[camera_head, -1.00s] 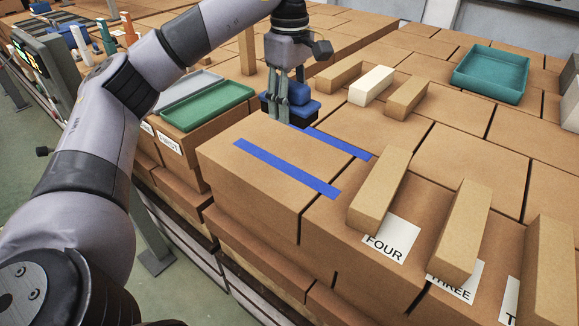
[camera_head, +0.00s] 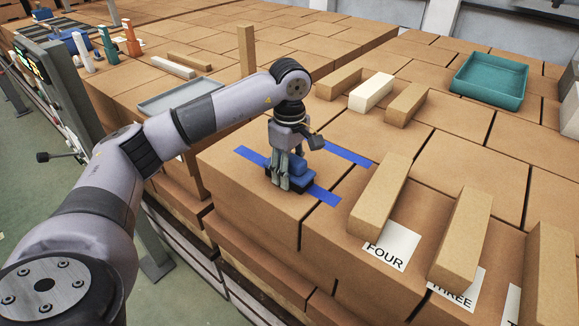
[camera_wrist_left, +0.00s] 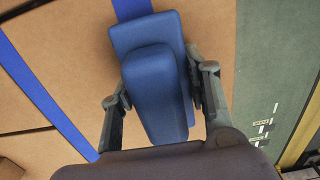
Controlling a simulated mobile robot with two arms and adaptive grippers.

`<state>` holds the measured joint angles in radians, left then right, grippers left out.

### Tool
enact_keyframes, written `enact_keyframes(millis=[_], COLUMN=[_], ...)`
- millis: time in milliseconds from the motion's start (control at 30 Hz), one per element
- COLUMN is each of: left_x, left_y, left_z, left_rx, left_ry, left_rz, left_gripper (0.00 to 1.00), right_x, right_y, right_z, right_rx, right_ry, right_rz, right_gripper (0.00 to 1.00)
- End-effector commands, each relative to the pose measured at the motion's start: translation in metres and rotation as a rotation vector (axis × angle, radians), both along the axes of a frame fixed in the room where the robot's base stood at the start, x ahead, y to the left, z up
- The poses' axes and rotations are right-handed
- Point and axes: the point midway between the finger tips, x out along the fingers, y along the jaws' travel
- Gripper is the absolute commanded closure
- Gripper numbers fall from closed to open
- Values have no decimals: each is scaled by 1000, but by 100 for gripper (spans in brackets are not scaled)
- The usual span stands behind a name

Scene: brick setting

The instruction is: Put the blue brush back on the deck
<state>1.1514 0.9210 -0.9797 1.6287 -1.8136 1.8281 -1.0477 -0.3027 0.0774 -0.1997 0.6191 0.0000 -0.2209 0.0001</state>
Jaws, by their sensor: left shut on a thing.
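The near strip (camera_head: 324,196) runs beside and partly behind the brush; the far strip (camera_head: 348,154) lies behind. In the left wrist view the brush (camera_wrist_left: 155,90) sits between both fingers (camera_wrist_left: 160,84). I cannot tell whether its base touches the box. My right gripper is out of view.
Wooden blocks stand by the FOUR (camera_head: 392,246) and THREE (camera_head: 458,288) labels at right. A teal tray (camera_head: 490,80) is at the back right. A white block (camera_head: 371,90) lies between tan blocks. A grey tray (camera_head: 182,95) sits behind my arm.

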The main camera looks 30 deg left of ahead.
Motion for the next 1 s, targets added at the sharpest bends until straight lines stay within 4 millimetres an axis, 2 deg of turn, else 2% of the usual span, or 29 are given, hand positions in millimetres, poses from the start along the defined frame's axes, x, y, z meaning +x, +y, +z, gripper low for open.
enact_keyframes(millis=[300, 333, 600, 1000], left_x=[0, 0, 0, 0], left_y=[0, 0, 0, 0], left_z=[-4, -4, -3, 3], left_rx=[0, 0, 0, 0], left_ry=[-1, -1, 0, -1], left_rz=[0, 0, 0, 0], left_gripper=[87, 56, 38, 36], right_x=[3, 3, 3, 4], right_y=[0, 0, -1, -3], right_z=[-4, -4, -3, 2], right_rx=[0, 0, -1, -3], right_ry=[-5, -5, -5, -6], right_rz=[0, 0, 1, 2], right_gripper=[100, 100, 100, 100])
